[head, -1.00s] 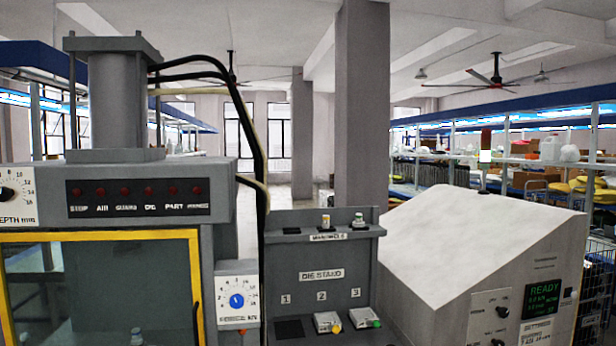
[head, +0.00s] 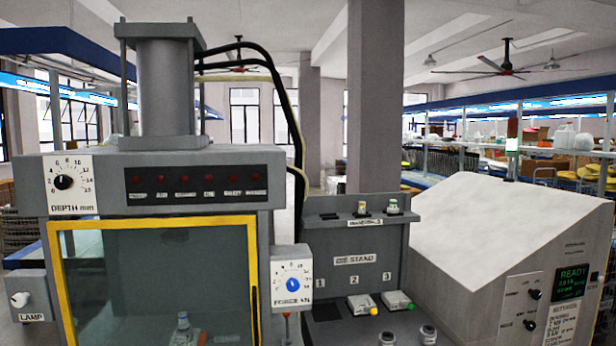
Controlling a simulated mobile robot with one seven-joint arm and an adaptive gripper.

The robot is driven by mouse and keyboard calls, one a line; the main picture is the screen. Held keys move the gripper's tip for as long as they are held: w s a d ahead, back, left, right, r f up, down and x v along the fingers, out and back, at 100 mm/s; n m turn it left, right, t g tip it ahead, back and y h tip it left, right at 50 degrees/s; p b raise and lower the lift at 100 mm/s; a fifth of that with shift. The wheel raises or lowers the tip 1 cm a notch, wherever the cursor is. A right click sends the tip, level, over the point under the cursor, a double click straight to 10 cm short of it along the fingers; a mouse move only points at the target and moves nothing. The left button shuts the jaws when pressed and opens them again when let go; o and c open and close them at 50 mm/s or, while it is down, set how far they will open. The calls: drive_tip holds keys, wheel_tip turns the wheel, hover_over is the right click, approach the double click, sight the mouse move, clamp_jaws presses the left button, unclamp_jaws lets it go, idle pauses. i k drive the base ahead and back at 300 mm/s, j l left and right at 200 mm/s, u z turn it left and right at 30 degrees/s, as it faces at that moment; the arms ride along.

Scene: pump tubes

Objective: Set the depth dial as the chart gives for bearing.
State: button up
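The depth dial (head: 63,182) is a black knob on a white plate marked "DEPTH mm", at the upper left of the press front in the head view. Its scale runs from 0 up past 12. The knob's white mark is small, and I cannot read its exact setting. The settings chart (head: 562,326) is a pale sheet on the sloped console at the right, partly cut by the frame edge. Its lines are too small to read, so I cannot tell the bearing value. My gripper is not in view.
The press has a yellow-framed clear guard (head: 160,222), a blue force dial (head: 292,284) and a lamp switch (head: 20,300). The die stand (head: 352,240) holds small parts. The console (head: 500,235) shows a green "READY" screen (head: 571,282). Black hoses (head: 285,95) hang behind the press.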

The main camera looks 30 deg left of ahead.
sight(62, 182)
drive_tip(key=k+j, duration=0.15)
drive_tip(key=j, duration=0.2)
drive_tip(key=k+j+u, duration=0.1)
drive_tip(key=j, duration=0.25)
drive_tip(key=k+j, duration=0.25)
drive_tip(key=k+j+u, duration=0.1)
drive_tip(key=j, duration=0.4)
drive_tip(key=k+j, duration=0.2)
drive_tip(key=j, duration=0.15)
drive_tip(key=k+j+u, duration=0.1)
drive_tip(key=j, duration=0.3)
drive_tip(key=k+l, duration=0.05)
